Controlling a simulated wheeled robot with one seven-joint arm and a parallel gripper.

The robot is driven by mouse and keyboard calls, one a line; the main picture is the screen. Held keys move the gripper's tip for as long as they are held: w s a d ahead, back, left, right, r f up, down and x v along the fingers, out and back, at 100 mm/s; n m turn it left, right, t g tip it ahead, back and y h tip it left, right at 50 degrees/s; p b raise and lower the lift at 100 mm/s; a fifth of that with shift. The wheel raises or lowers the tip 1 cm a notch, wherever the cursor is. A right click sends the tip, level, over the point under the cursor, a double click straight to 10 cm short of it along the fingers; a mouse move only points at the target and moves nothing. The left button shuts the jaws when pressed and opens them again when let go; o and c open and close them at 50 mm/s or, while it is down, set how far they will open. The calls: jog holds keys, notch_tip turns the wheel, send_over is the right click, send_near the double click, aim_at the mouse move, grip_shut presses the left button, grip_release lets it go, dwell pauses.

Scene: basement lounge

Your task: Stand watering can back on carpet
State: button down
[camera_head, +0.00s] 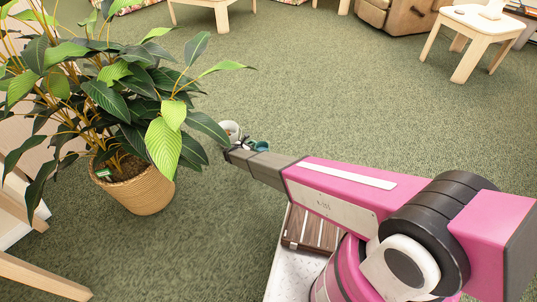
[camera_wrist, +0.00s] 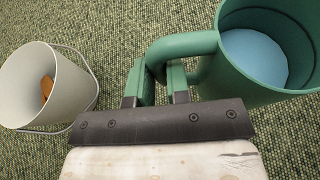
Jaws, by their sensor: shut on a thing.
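The green watering can (camera_wrist: 262,62) is at the upper right of the wrist view, with its open top facing the camera and a blue surface inside. Its curved handle (camera_wrist: 184,45) runs between my gripper's fingers. My gripper (camera_wrist: 156,82) is shut on this handle. In the head view a small teal part of the can (camera_head: 260,146) shows beyond my arm's end, and the rest is hidden. I cannot tell whether its base touches the green carpet (camera_head: 330,100).
A white bucket (camera_wrist: 62,88) with a wire handle and an orange-brown thing inside stands left of my gripper. A leafy plant in a woven pot (camera_head: 143,190) is at the left. A small wooden table (camera_head: 478,24) is at the far right.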

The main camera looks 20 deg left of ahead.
jog(key=shift+w+d+f, duration=0.8)
jog(key=shift+w+f, duration=0.75)
jog(key=shift+f, duration=0.15)
jog(key=shift+w+d+f, duration=0.75)
jog(key=shift+w+f, duration=0.8)
jog(key=shift+f, duration=0.1)
jog(key=shift+w+d+f, duration=0.8)
jog(key=shift+w+f, duration=0.75)
jog(key=shift+f, duration=0.15)
jog(key=shift+f, duration=0.1)
jog(key=c, duration=1.1)
grip_release()
jog(key=shift+f, duration=0.1)
